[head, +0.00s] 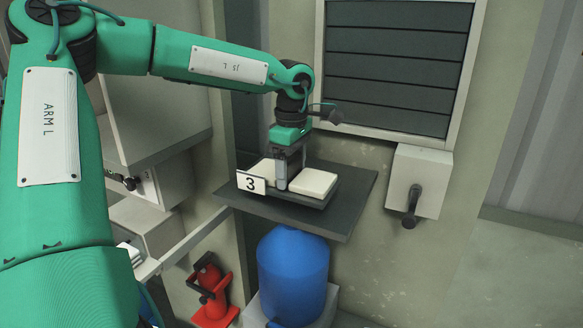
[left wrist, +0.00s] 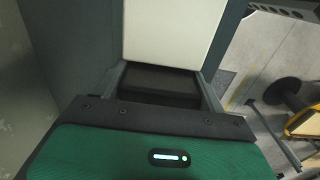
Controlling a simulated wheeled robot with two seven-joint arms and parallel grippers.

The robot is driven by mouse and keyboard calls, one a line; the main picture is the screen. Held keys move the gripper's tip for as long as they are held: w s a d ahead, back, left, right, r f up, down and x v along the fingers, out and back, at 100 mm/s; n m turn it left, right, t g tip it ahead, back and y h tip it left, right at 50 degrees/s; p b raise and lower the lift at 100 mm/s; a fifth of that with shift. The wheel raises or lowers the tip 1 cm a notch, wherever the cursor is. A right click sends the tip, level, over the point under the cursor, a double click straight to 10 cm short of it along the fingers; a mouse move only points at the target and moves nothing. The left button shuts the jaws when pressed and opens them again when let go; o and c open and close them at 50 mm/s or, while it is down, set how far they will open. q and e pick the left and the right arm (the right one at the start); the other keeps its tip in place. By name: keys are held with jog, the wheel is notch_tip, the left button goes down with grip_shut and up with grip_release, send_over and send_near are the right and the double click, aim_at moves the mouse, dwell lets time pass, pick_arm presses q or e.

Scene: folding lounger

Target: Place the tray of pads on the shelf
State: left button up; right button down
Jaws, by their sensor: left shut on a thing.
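The tray of pads (head: 316,200) is a dark tray with cream pads on it and a white label "3" at its left end. It is on or just over the dark grey shelf (head: 349,220) on the wall; I cannot tell whether it touches. My left gripper (head: 283,182) points down at the middle of the tray, between the pads, and is shut on the tray's middle part. In the left wrist view, a cream pad (left wrist: 170,32) shows just beyond the jaws. The fingertips are partly hidden there. My right gripper is not in view.
A blue tank (head: 293,278) stands below the shelf. A red object (head: 211,290) is at lower left. A grey wall box with a dark handle (head: 418,182) is right of the shelf, and a louvred vent (head: 395,65) is above. The shelf's right part is bare.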

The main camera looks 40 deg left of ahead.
pick_arm(q)
jog(key=shift+w+a+f, duration=0.1)
jog(key=shift+f, duration=0.65)
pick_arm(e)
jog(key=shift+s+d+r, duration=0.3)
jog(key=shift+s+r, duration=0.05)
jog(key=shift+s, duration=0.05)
pick_arm(q)
jog(key=shift+f, duration=0.15)
jog(key=o, duration=1.2)
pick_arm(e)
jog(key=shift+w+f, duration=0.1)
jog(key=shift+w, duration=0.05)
